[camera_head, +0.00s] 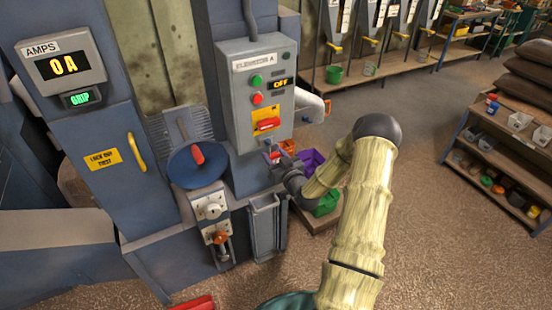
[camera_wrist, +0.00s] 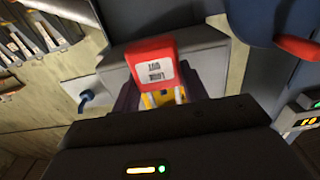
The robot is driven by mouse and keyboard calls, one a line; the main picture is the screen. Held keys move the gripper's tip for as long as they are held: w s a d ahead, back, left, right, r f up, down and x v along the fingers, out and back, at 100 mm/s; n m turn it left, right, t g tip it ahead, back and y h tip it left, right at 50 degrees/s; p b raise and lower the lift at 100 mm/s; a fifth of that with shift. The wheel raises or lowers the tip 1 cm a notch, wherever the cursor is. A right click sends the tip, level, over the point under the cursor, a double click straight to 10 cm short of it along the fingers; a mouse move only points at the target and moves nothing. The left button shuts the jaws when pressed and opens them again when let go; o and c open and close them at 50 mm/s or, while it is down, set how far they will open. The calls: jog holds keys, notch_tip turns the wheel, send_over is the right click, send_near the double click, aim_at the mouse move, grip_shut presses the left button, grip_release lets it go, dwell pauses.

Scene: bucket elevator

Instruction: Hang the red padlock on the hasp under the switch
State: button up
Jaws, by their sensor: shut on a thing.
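The red padlock (camera_wrist: 150,62) has a white label, which reads upside down in the wrist view. It also shows small in the head view (camera_head: 274,155), at the end of my arm. My gripper (camera_head: 279,161) is shut on it, just below the grey switch box (camera_head: 247,97). The box carries the red switch handle (camera_head: 268,124) on a yellow plate. In the wrist view, pale shackle legs and a yellow part show between the padlock body and my gripper. I cannot make out the hasp clearly, nor whether the shackle touches it.
The box also has green and red buttons and an OFF display (camera_head: 279,84). A blue round disc (camera_head: 190,172) with a red handle is left of the box. A purple bin (camera_head: 311,160) and a green bin (camera_head: 326,204) stand behind my arm.

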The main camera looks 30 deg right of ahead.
jog(key=shift+w+a+b, duration=0.15)
jog(key=shift+w+b, duration=0.25)
jog(key=shift+w, duration=1.2)
jog(key=shift+s, duration=0.15)
jog(key=shift+f+b, duration=0.8)
jog(key=shift+b, duration=0.25)
jog(key=o, duration=1.1)
